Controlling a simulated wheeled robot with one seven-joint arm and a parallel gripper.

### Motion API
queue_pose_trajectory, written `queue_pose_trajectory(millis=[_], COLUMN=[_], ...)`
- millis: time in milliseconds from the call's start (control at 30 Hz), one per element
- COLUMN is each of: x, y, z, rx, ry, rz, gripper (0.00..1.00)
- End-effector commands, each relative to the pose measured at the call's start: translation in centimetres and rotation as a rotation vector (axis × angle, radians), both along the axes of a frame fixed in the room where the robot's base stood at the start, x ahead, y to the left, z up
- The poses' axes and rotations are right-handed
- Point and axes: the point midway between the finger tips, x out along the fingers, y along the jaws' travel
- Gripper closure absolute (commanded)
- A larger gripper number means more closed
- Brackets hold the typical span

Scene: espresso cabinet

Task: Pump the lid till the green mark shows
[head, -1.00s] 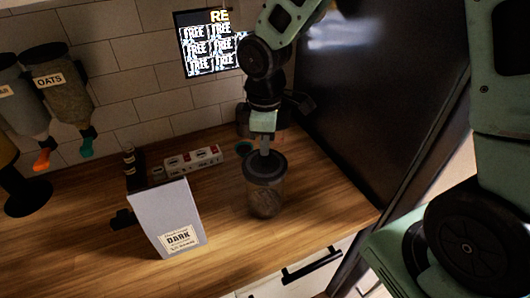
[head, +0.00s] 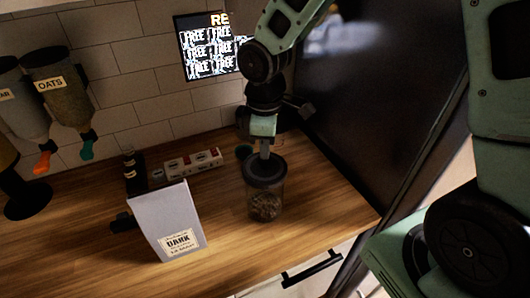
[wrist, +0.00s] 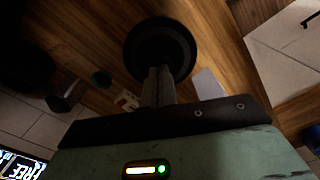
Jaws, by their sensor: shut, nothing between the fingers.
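A clear canister (head: 265,203) with dark contents and a round dark lid (head: 277,176) stands upright on the wooden counter. My gripper (head: 264,156) points straight down over the lid, fingers together with nothing between them. The fingertips are at or just above the lid's top; I cannot tell whether they touch. In the wrist view the lid (wrist: 178,50) is a dark disc beyond the closed fingers (wrist: 158,82). No green mark is visible on the lid or canister in these dim views.
A white box labelled DARK (head: 172,222) stands left of the canister. Behind it are a low white and red box (head: 193,163) and a dark bottle (head: 132,170). Dispensers (head: 62,100) hang at left. A tall dark panel (head: 385,95) rises at right.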

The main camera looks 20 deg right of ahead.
Motion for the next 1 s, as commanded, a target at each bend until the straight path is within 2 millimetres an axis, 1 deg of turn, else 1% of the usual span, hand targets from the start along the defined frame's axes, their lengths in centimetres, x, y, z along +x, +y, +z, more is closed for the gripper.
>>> queue_pose_trajectory(millis=[33, 800, 1000], x=[0.0, 0.0, 0.0], y=[0.0, 0.0, 0.0], z=[0.7, 5.9, 6.2], rx=[0.0, 0.0, 0.0], ry=[0.0, -0.001, -0.001], rz=[0.0, 0.0, 0.0], gripper=[1.0, 1.0, 1.0])
